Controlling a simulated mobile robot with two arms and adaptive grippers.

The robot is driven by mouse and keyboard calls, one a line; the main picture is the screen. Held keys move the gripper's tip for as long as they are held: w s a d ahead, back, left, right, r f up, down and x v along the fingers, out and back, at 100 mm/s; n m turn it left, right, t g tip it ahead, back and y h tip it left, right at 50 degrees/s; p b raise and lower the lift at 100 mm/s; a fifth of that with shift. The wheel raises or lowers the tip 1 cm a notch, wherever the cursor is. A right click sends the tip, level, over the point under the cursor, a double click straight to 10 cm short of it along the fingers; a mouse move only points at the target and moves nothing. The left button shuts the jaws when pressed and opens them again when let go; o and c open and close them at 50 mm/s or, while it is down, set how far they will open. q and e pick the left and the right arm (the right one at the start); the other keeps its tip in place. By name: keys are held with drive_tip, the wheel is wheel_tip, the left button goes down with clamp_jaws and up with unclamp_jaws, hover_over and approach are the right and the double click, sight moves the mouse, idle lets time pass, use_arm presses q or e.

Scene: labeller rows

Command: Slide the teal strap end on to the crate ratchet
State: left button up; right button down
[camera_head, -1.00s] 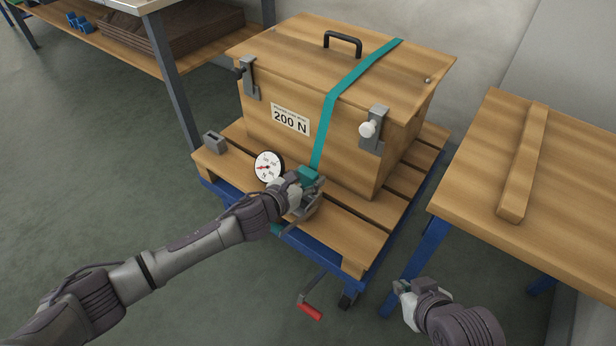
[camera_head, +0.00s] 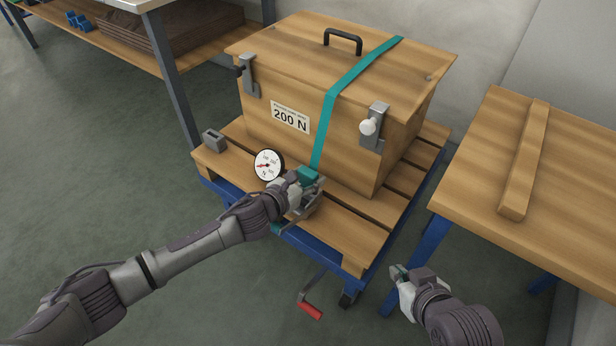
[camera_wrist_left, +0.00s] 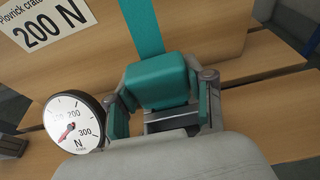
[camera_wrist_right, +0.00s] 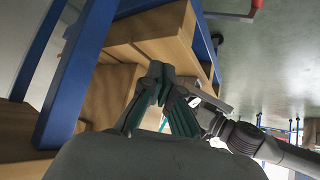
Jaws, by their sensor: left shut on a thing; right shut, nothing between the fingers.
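The teal strap (camera_head: 328,120) runs over the wooden crate (camera_head: 230,115) and down its front. Its end is a teal block (camera_wrist_left: 157,82), just above the grey metal ratchet (camera_wrist_left: 172,121) in the left wrist view. I cannot tell whether the block touches or sits on the ratchet. My left gripper (camera_head: 303,187) is shut on the teal strap end, one finger on each side. In the head view it hides most of the ratchet. My right gripper (camera_head: 397,273) is shut and empty, low beside the pallet's right front corner; its fingertips meet in the right wrist view (camera_wrist_right: 158,76).
A round dial gauge (camera_head: 268,165) stands left of the left gripper. A grey block (camera_head: 214,140) sits on the pallet's left corner. A red-handled crank (camera_head: 311,311) hangs below the pallet front. A wooden table (camera_head: 575,190) with a bar stands at right.

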use_arm(q)
drive_tip(key=shift+f, duration=0.2)
use_arm(e)
drive_tip(key=shift+w+a+r+t, duration=0.15)
drive_tip(key=shift+w+r+t, duration=0.15)
drive_tip(key=shift+w, duration=0.1)
use_arm(q)
drive_tip(key=shift+f+b, duration=0.4)
use_arm(e)
drive_tip(key=shift+w+a+r+t+y, duration=0.15)
drive_tip(key=shift+w+a+r+t, duration=0.05)
drive_tip(key=shift+w+r+t, duration=0.25)
drive_tip(key=shift+w+a+r+t+y, duration=0.15)
drive_tip(key=shift+w+a+r+t, duration=0.05)
drive_tip(key=shift+w+r+t, duration=0.25)
use_arm(q)
drive_tip(key=o, duration=1.3)
wheel_tip(320, 180, up, 10)
